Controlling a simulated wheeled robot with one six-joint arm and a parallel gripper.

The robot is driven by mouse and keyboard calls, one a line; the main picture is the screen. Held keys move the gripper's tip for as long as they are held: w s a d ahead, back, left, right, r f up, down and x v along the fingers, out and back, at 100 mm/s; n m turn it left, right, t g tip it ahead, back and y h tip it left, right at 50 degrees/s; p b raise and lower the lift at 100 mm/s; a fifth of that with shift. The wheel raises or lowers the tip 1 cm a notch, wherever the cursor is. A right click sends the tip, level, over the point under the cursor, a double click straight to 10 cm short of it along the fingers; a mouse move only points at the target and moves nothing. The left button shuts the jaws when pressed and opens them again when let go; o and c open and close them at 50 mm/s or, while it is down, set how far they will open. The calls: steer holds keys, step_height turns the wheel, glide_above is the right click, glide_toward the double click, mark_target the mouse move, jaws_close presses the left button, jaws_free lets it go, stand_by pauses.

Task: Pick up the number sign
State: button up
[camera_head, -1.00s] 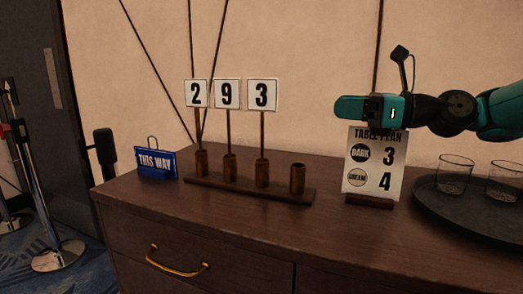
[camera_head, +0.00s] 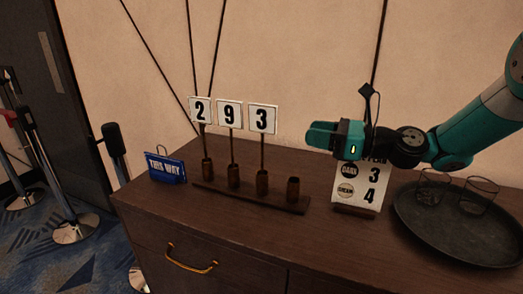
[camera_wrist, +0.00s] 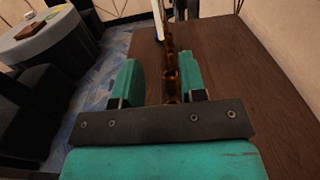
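Three white number signs, 2 (camera_head: 201,110), 9 (camera_head: 230,114) and 3 (camera_head: 262,118), stand upright on thin posts in brown cups on a dark wooden base (camera_head: 288,207). The cup at the right end (camera_head: 293,190) is empty. My gripper (camera_head: 316,134) points left, just right of the 3 sign and a little below its middle, apart from it in the picture. In the wrist view my gripper (camera_wrist: 160,80) is open and empty, with the row of cups (camera_wrist: 171,62) showing between its fingers. A white sign edge (camera_wrist: 158,18) shows at the top.
A table plan card (camera_head: 362,190) stands beneath my gripper, its top partly hidden. A dark round tray (camera_head: 440,240) with two glasses lies at the right. A blue "THIS WAY" sign (camera_head: 166,168) stands left on the wooden cabinet (camera_head: 225,230).

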mark_target(249, 124)
steer(key=x, duration=0.6)
steer(key=p+x, duration=0.1)
steer(key=x, duration=0.5)
steer(key=shift+w+a+f, duration=0.1)
steer(key=shift+a+f, duration=0.1)
steer(key=shift+a, duration=0.05)
jaws_close()
